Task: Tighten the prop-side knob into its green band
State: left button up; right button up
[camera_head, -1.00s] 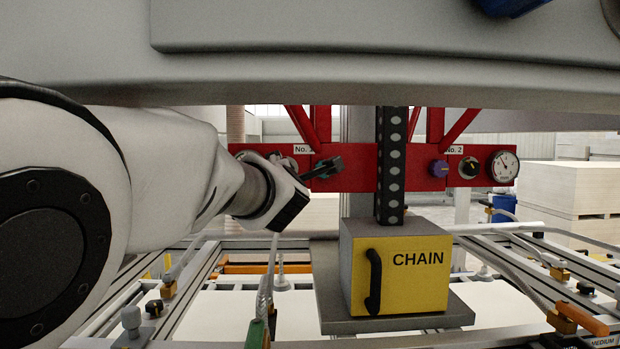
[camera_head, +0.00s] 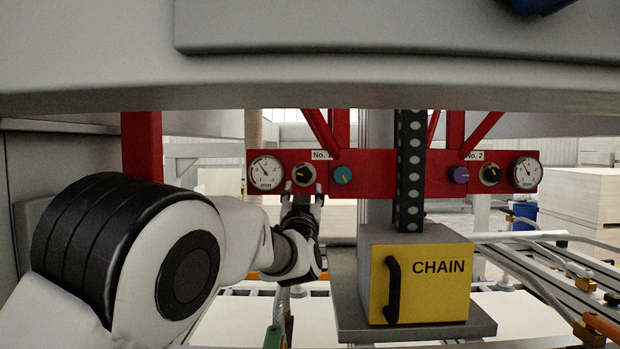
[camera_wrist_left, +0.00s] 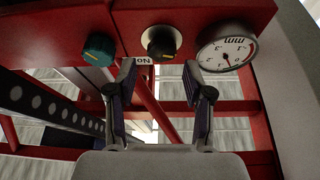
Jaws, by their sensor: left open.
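On the red beam (camera_head: 380,160), the No. 1 panel carries a round white gauge (camera_head: 265,172), a black knob with a yellow mark (camera_head: 303,174) and a teal knob (camera_head: 343,175). The No. 2 panel has a purple knob (camera_head: 458,175), another black knob (camera_head: 489,174) and a gauge (camera_head: 526,173). I cannot tell which knob is prop-side; no green band is readable. My left gripper (camera_head: 304,190) is open and empty, pointing up just below the No. 1 black knob. In the left wrist view, its spread fingers (camera_wrist_left: 160,78) are apart from the black knob (camera_wrist_left: 161,42) and teal knob (camera_wrist_left: 98,49).
A yellow-fronted CHAIN box (camera_head: 430,283) with a black handle stands right of my left arm. A dark perforated column (camera_head: 410,170) rises above it, between the panels. Red braces and white hoses surround the frame. A grey overhead beam (camera_head: 300,70) crosses the top.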

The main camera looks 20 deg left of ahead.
aim_at(304, 177)
pick_arm(q)
jog(key=p+x, duration=0.1)
jog(key=x, duration=0.1)
jog(key=p+x, duration=0.2)
jog(key=x, duration=0.1)
jog(key=shift+a+r, duration=0.1)
jog(key=shift+r, duration=0.35)
jog(key=shift+w+a+f, duration=0.1)
jog(key=shift+w+f, duration=0.05)
jog(key=shift+w, duration=0.1)
pick_arm(e)
notch_tip(304, 177, up, 4)
jog(key=shift+f, duration=0.1)
